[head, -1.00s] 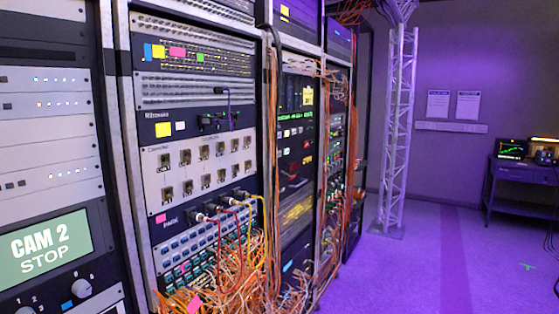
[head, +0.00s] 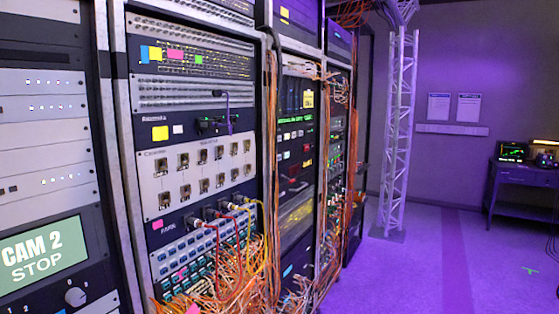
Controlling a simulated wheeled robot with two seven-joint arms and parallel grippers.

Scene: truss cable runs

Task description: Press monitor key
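No key in the head view carries a readable "monitor" label, so I cannot tell which one the task means. A green-lit screen (head: 42,256) reading "CAM 2 STOP" sits in the left rack at the lower left. A round knob (head: 75,296) is below it, and the controls beside it are cut off by the frame edge. Neither of my grippers is in view.
Orange cables (head: 240,285) spill from the middle rack's lower front. A lattice truss (head: 397,140) stands beyond the racks. A dark table (head: 520,180) with small instruments stands at the far right. The purple-lit floor (head: 410,275) between is open.

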